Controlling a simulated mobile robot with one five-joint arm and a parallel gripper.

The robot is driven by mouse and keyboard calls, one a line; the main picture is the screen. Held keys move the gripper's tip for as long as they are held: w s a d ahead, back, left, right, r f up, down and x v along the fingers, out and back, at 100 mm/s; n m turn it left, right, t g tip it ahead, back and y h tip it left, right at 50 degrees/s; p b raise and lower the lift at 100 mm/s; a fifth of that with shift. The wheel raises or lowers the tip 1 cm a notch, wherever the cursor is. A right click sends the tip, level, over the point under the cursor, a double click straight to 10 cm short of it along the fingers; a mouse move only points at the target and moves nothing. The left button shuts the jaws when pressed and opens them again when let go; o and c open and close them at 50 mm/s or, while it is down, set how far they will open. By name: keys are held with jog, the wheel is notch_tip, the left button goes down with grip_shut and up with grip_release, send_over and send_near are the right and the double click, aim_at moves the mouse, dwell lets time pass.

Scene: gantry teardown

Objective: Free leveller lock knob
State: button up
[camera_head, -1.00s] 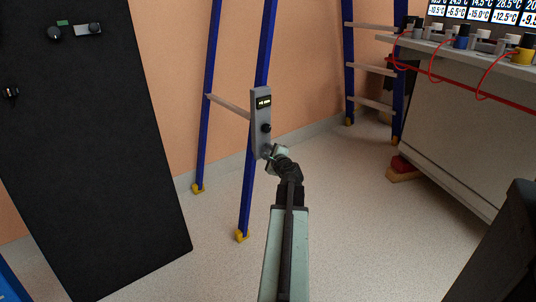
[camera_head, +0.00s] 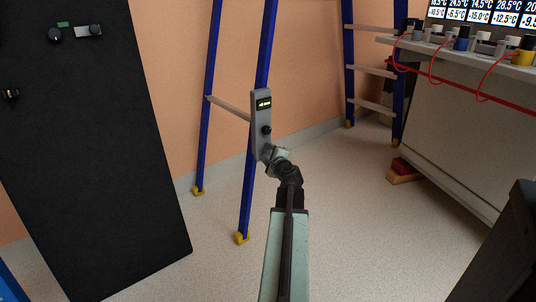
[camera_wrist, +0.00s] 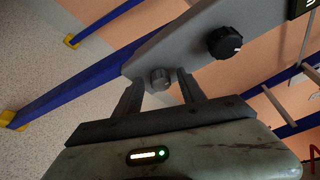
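A grey control panel (camera_head: 261,108) is mounted on the blue ladder-like frame, with a small lit display at its top. A black knob (camera_head: 266,129) sits on it; in the wrist view this black knob (camera_wrist: 224,42) is to the right of my fingers. A smaller grey knob (camera_wrist: 160,79) near the panel's end lies between my two fingertips, with a gap visible on each side. My gripper (camera_wrist: 160,82) is open and close to the panel. In the head view my gripper (camera_head: 270,155) is at the panel's lower end and hides the grey knob.
The blue frame (camera_head: 247,190) stands on yellow feet. A black board (camera_head: 90,160) stands at left. A second blue frame (camera_head: 348,60) is behind. A bench (camera_head: 460,60) with red cables is at right. Open floor (camera_head: 350,230) lies between.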

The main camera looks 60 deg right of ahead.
jog(key=p+v, duration=0.1)
jog(key=v, duration=0.7)
jog(key=shift+d, duration=0.1)
